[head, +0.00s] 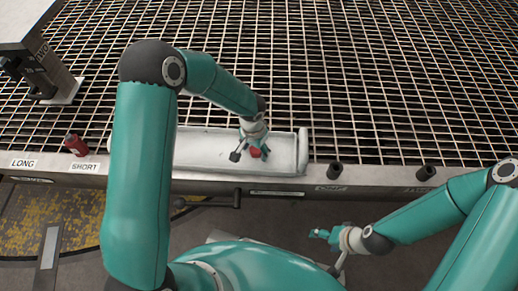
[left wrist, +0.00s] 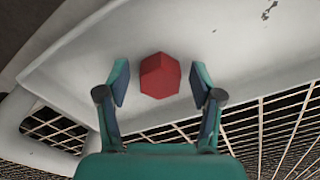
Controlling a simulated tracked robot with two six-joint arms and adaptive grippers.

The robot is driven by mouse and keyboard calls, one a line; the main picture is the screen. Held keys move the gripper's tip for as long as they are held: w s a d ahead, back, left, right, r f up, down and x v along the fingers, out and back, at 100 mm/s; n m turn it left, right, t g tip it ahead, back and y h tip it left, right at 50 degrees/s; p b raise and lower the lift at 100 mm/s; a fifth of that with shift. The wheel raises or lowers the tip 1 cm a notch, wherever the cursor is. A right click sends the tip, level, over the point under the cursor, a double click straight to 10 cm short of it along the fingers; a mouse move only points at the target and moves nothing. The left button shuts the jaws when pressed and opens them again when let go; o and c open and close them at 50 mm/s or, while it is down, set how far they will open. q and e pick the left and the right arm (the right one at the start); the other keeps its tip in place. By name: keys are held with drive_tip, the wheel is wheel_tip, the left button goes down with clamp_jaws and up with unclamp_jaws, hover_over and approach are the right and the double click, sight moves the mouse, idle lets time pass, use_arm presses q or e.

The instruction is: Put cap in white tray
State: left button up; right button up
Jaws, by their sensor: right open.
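The red cap (head: 256,152) is in the white tray (head: 205,150), which lies along the front edge of the grid deck. The left wrist view shows the cap (left wrist: 160,76) as a red, faceted block against the tray's pale inner surface (left wrist: 235,45). My left gripper (head: 250,152) reaches down over the tray at the cap. Its fingers (left wrist: 160,85) are open on either side of the cap, with a visible gap on both sides. My right gripper (head: 328,238) is open and empty, low in front of the deck, away from the tray.
A red cylinder (head: 75,145) lies at the left by the LONG and SHORT labels. A grey machine (head: 40,60) stands at the far left. Two dark posts (head: 335,171) (head: 427,172) stand on the right front edge.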

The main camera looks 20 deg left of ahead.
sight(254, 152)
use_arm(q)
drive_tip(key=shift+r, duration=0.5)
wheel_tip(254, 152, up, 11)
drive_tip(key=p, duration=0.4)
drive_tip(key=shift+s, duration=0.25)
drive_tip(key=shift+s, duration=0.15)
